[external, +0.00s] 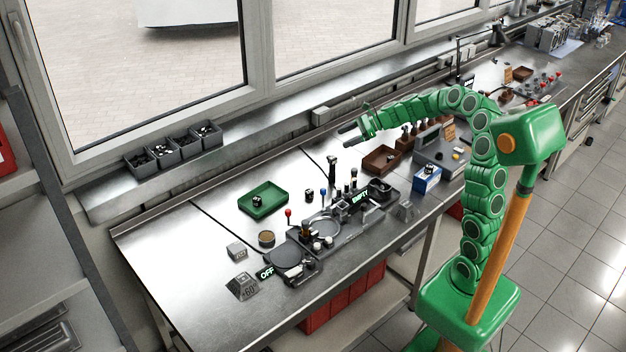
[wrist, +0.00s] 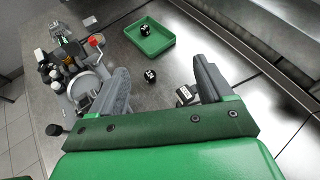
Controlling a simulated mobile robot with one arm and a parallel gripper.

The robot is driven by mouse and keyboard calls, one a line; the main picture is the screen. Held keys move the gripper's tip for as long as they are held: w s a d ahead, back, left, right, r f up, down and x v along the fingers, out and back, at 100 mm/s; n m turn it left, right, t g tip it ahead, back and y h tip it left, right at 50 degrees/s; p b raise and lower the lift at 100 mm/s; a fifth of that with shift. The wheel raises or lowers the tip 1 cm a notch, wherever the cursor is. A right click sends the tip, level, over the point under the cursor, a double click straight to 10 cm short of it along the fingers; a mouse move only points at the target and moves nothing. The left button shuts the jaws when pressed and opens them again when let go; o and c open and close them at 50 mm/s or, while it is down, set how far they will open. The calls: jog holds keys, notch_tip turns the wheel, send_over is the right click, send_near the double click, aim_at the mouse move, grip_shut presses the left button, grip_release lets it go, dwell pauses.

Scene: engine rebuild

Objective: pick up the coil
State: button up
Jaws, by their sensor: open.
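A tall dark part with a wider head, which looks like the coil (external: 332,166), stands upright on the metal bench behind the fixture. In the wrist view, what seems to be the same coil (wrist: 184,94) shows its labelled top between my fingers, nearer the right one; its lower part is hidden. My gripper (external: 349,135) is open and empty, above and to the right of it in the external view. Both fingers of my gripper (wrist: 160,68) show in the wrist view, spread apart and apart from the coil.
A green tray (external: 279,204) holds a black cube (external: 257,200). Another black cube (external: 309,195) lies on the bench beside it. A fixture with round plates and knobs (external: 345,230) stands in front. Brown bins (external: 382,158) stand to the right.

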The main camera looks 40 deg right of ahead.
jog(key=w+d+f+m+t, duration=0.1)
jog(key=w+d+m, duration=0.1)
jog(key=w+d, duration=0.1)
send_near(331, 169)
jog(key=w+a, duration=0.2)
jog(key=w, duration=0.1)
jog(key=shift+w+r+x, duration=0.1)
jog(key=shift+x, duration=1.75)
jog(key=shift+w+r+x, duration=0.1)
jog(key=shift+x, duration=1.75)
jog(key=shift+c, duration=0.2)
jog(key=c, duration=1)
